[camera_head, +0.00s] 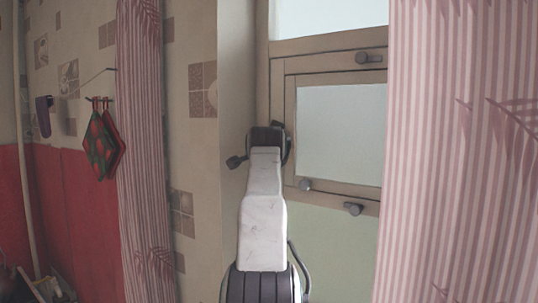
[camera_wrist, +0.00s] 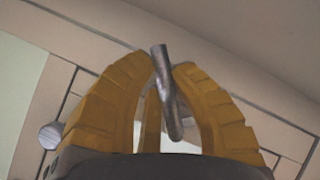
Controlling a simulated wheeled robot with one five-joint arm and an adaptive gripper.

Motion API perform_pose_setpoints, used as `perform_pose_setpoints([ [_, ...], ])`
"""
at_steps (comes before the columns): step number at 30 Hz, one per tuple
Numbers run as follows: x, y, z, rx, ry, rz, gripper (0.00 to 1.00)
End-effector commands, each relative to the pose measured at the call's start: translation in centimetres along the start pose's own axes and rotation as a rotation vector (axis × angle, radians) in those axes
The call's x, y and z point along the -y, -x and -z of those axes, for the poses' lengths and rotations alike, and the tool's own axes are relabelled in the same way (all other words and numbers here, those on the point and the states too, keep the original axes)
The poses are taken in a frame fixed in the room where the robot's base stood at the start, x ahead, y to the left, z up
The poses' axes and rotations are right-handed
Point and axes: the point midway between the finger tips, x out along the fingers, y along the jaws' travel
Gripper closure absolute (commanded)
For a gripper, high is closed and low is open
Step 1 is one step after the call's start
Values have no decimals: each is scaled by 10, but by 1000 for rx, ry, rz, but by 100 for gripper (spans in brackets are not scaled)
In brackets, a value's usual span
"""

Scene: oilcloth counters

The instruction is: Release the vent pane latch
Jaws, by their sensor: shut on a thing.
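The vent pane (camera_head: 340,130) is a small framed glass panel in the window, and it appears closed in its frame. My gripper (camera_wrist: 168,72) has orange-yellow ribbed fingers, shut on a grey metal latch handle (camera_wrist: 160,62). The handle sits between the fingertips and stands slightly tilted in the wrist view. In the head view, my arm and wrist reach the left side of the pane's frame and hide the fingers and the held latch. A round grey knob (camera_head: 305,185) sits at the pane's lower left; a round knob also shows at left in the wrist view (camera_wrist: 50,136).
Other grey handles sit above the pane (camera_head: 368,58) and below it (camera_head: 353,208). Striped pink curtains hang close on the right (camera_head: 455,150) and left (camera_head: 139,130). Red and green potholders (camera_head: 103,143) hang on the left wall.

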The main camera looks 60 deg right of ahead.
Motion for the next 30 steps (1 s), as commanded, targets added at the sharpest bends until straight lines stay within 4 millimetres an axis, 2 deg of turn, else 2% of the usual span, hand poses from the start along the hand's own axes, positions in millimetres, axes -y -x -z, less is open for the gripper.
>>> perform_pose_setpoints([
  [1,-3,-1,-1,3,-2,-6,76],
  [10,-1,-1,0,1,0,-3,50],
  [22,0,5,0,1,0,-2,50],
  [30,0,30,0,0,0,-1,50],
])
